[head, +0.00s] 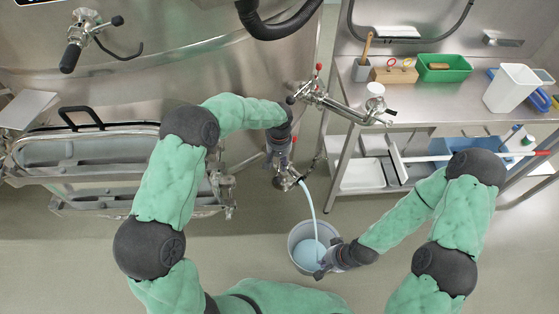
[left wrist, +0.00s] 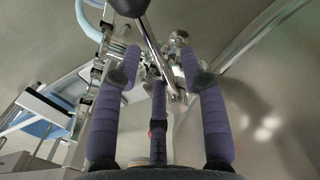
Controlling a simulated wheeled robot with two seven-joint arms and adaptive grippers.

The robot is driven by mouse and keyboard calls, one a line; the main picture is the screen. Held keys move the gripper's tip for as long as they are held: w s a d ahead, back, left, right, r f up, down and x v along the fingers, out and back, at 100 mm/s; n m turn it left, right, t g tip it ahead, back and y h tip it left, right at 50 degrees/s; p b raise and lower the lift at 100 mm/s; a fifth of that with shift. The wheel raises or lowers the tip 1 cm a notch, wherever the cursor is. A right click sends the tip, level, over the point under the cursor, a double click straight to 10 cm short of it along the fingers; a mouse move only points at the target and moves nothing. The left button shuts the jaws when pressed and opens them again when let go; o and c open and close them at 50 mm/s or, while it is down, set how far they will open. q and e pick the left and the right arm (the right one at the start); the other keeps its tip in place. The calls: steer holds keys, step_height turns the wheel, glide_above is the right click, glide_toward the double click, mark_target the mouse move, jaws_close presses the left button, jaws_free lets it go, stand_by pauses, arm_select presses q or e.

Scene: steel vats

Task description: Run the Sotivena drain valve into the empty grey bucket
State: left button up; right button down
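The steel drain valve (head: 287,181) sits low on the vat (head: 255,75), and a pale blue stream (head: 311,203) runs from its spout into the grey bucket (head: 293,243) on the floor. Pale blue liquid (head: 308,254) covers the bucket's bottom. My left gripper (head: 279,160) is at the valve. In the left wrist view, the purple fingers of my left gripper (left wrist: 158,68) are spread apart, with the steel valve parts (left wrist: 172,88) just beyond and between their tips. My right gripper (head: 322,266) is at the bucket's right rim; its grip is too small to make out.
A steel bench (head: 425,108) at the right holds a green tray (head: 444,68), a white container (head: 510,89) and small tools. Another valve fitting with a pipe (head: 340,104) stands above the drain valve. A hatch (head: 85,160) is at the left. Floor around the bucket is clear.

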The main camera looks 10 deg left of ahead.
mark_target(279, 164)
arm_select(q)
steer(key=shift+d, duration=0.1)
steer(key=shift+w+r, duration=0.1)
steer(key=shift+r, duration=0.15)
step_height(279, 164, up, 12)
steer(key=shift+f, duration=0.25)
stand_by(6.9)
